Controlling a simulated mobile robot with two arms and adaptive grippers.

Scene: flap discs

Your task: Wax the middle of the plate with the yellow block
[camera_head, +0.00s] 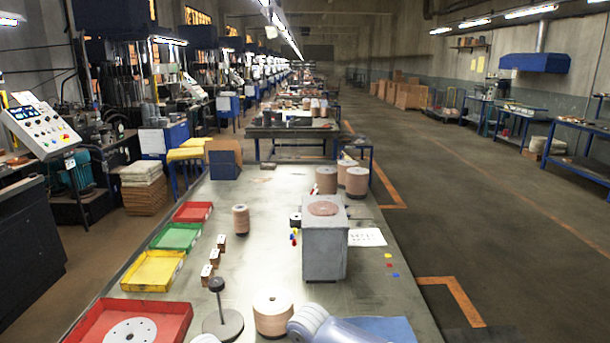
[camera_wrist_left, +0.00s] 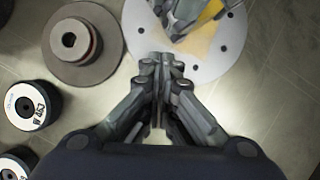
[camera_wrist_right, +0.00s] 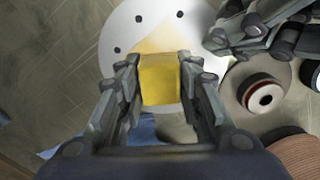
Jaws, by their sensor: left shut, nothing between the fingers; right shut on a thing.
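The plate (camera_wrist_left: 225,62) is a white disc with small dark holes, lying flat below both grippers; it also shows in the right wrist view (camera_wrist_right: 122,28). A pale yellow patch (camera_wrist_left: 198,47) covers part of its middle. My right gripper (camera_wrist_right: 160,80) is shut on the yellow block (camera_wrist_right: 161,85), which is over the plate. I cannot tell whether the block touches it. My left gripper (camera_wrist_left: 161,62) is shut and empty at the plate's edge; the right wrist view shows it at upper right (camera_wrist_right: 240,35). Neither gripper is visible in the head view.
A grey round base with a hub (camera_wrist_left: 62,68) lies beside the plate, with white-topped rolls (camera_wrist_left: 40,100) nearby. On the bench stand a grey box (camera_head: 325,245), a copper roll (camera_head: 272,318), a red tray (camera_head: 90,325), and yellow (camera_head: 150,272) and green (camera_head: 176,237) trays.

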